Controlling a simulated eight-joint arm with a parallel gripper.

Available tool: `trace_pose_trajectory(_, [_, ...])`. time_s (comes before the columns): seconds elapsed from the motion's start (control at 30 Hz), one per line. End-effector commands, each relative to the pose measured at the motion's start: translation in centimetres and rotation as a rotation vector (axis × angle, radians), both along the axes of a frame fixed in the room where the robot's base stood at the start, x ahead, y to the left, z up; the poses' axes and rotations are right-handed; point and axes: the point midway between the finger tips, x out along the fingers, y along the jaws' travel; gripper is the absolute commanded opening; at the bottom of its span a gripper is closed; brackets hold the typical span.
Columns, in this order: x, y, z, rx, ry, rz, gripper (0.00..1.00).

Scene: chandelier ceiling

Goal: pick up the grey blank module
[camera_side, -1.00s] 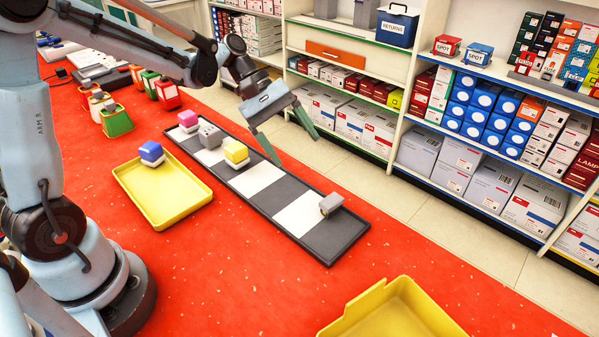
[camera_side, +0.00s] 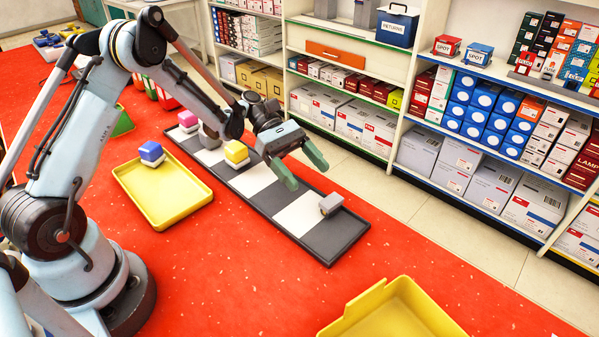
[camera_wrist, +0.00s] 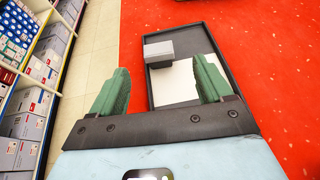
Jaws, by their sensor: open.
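A yellow module (camera_side: 236,153) and a pink one (camera_side: 188,120) stand on the strip. A blue-topped module (camera_side: 151,153) is in the yellow tray (camera_side: 166,220). A yellow bin (camera_side: 395,312) lies at the front. Loaded shelves (camera_side: 440,110) line the back; red floor right of the strip is clear.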

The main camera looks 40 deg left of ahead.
Motion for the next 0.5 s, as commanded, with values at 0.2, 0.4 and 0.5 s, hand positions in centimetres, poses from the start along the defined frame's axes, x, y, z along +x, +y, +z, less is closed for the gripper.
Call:
trace_pose_trajectory(0.2, [-0.1,-1.9,-0.8,0.0,-0.002,0.0,0.79])
trace_pose_trajectory(0.4, [-0.1,-3.8,-1.8,0.001,-0.001,-0.003,0.79])
trace_pose_trajectory(0.5, [-0.1,-5.1,-2.4,0.001,-0.002,-0.002,0.79])
